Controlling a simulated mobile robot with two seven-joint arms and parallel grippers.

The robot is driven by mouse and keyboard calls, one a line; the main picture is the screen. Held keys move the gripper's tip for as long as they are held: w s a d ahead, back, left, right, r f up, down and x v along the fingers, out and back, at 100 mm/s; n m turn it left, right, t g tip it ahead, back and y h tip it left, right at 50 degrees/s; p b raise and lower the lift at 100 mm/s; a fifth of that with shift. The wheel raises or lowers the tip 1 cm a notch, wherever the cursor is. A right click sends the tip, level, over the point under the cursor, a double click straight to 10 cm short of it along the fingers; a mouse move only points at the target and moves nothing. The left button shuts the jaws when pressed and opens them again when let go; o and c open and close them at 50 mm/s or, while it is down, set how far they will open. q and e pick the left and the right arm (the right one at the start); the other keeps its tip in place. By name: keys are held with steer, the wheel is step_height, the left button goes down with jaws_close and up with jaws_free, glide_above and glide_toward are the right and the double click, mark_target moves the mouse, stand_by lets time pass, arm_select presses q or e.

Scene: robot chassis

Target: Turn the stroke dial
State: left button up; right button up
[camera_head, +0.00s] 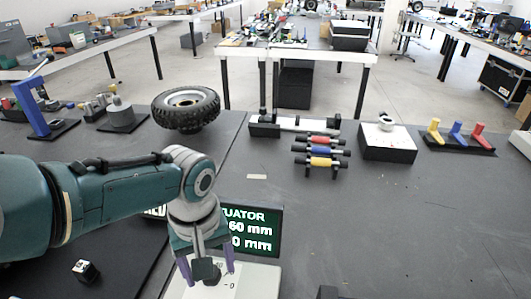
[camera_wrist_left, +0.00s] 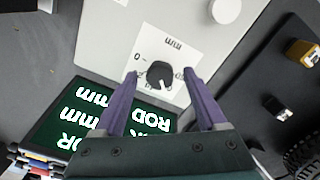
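The stroke dial (camera_wrist_left: 160,74) is a round black knob on a white label with a printed scale and "mm", on a pale panel (camera_wrist_left: 110,45). In the head view the panel (camera_head: 255,285) is at the bottom, and my gripper largely covers the dial. My left gripper (camera_wrist_left: 159,80) is open, with its purple fingertips on either side of the dial and visible gaps to it. It also shows in the head view (camera_head: 207,275), pointing down over the panel. A dark display (camera_head: 262,243) with white text, partly hidden by my arm, stands behind the panel. My right gripper is out of view.
A white round knob (camera_wrist_left: 226,10) is on the same panel. A tyre (camera_head: 186,107), a rack of coloured cylinders (camera_head: 321,151), a white-topped box (camera_head: 388,143) and coloured pegs (camera_head: 457,134) stand farther back. A small block (camera_head: 86,271) lies at the left.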

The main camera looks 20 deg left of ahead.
arm_select(q)
step_height(320, 180, up, 10)
steer(key=p, duration=0.6)
steer(key=shift+p, duration=0.35)
steer(key=shift+s, duration=0.1)
